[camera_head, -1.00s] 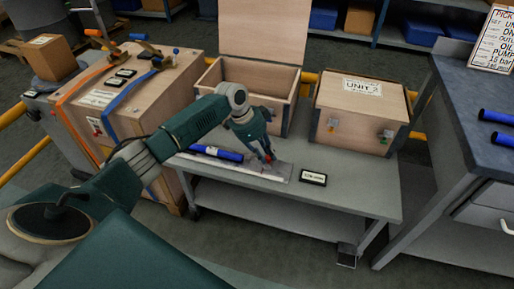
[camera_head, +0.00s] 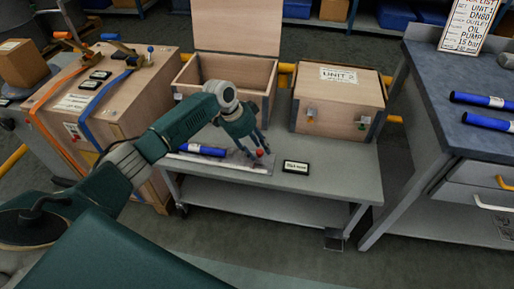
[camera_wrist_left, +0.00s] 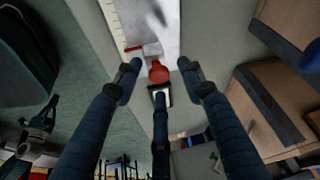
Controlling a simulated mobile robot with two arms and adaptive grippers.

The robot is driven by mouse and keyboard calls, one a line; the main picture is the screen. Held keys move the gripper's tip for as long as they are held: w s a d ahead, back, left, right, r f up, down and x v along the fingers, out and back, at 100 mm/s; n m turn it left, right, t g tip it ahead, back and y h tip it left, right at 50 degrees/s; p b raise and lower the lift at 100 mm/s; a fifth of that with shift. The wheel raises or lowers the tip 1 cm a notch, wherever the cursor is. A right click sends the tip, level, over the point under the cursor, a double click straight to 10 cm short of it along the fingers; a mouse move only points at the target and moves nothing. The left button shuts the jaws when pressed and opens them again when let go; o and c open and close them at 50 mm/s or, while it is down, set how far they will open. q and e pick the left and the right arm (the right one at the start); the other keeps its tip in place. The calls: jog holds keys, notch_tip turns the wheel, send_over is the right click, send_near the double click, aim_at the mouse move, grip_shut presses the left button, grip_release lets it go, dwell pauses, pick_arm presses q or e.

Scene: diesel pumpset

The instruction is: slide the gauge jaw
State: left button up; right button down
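The gauge (camera_head: 225,162) is a flat, pale, ruler-like strip lying on the grey cart top. Its jaw carries a red knob (camera_head: 259,152), which also shows in the left wrist view (camera_wrist_left: 158,73) with a red-edged piece beside it. My left gripper (camera_head: 254,150) is low over the gauge's right end. In the left wrist view its fingers (camera_wrist_left: 160,75) are spread on both sides of the red knob, with a visible gap at each side. A third finger lies below the knob in that picture; its contact is unclear. My right gripper is not in view.
A blue tube (camera_head: 203,150) lies behind the gauge. A small black-framed label (camera_head: 296,167) lies to its right. An open wooden crate (camera_head: 266,80) and a closed crate (camera_head: 340,110) stand at the cart's back. A workbench (camera_head: 470,140) is at the right.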

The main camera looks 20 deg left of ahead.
pick_arm(q)
jog(key=shift+r, duration=0.1)
jog(key=v, duration=1.2)
jog(key=shift+d, duration=0.1)
